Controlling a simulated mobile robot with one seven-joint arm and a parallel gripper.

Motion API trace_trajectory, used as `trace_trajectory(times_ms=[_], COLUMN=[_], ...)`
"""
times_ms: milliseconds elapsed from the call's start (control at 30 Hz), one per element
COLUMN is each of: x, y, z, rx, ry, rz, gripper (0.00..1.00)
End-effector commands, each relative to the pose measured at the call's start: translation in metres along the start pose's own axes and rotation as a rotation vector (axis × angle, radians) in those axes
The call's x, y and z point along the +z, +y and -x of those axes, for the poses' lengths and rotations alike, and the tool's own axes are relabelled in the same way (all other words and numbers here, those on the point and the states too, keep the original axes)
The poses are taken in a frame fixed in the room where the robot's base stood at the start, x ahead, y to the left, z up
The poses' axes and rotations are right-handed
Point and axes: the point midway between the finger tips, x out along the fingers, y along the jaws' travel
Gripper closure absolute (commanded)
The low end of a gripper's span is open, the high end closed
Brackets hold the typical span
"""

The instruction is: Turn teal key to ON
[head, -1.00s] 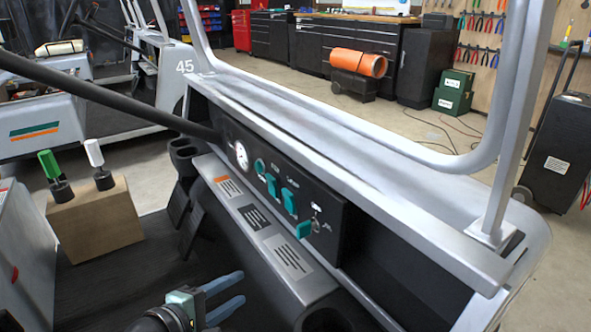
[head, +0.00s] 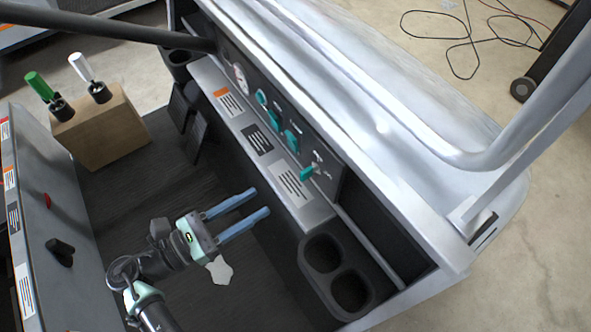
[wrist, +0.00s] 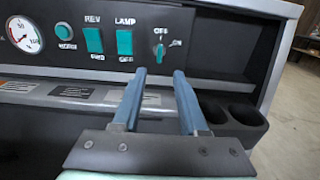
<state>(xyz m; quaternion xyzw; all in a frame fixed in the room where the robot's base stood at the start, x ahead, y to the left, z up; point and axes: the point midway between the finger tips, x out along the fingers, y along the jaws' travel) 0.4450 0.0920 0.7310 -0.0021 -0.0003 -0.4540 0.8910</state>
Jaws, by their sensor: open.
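The teal key (head: 308,173) sticks out at the right end of the cart's black dash panel. In the wrist view the key (wrist: 160,53) stands upright, in line with a small label above it that seems to read OFF. A second small label, too small to read surely, sits to its right. My gripper (head: 261,201) is open and empty, in front of and below the panel. In the wrist view its fingertips (wrist: 160,72) sit just below the key in the picture, one to each side, apart from it.
Left of the key are teal LAMP (wrist: 125,43) and REV/FWD (wrist: 94,40) switches, a round teal button (wrist: 63,31) and a gauge (wrist: 24,34). A shelf with two cup holders (head: 325,253) lies below. A wooden block (head: 97,130) with two handles stands left.

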Motion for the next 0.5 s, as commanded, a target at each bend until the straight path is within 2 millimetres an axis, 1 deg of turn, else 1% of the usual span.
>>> trace_trajectory(times_ms=[33,100,300,400,500], x=[-0.001,-0.002,-0.002,-0.001,-0.001], y=[-0.001,-0.001,-0.001,0.000,0.000], z=[-0.012,-0.027,-0.068,-0.083,-0.094], rx=[-0.005,-0.005,-0.004,-0.003,-0.002], ry=[0.001,0.001,0.002,0.002,0.001], rz=[-0.002,-0.002,-0.003,-0.005,-0.004], gripper=[0.57,0.57,0.57,0.57,0.57])
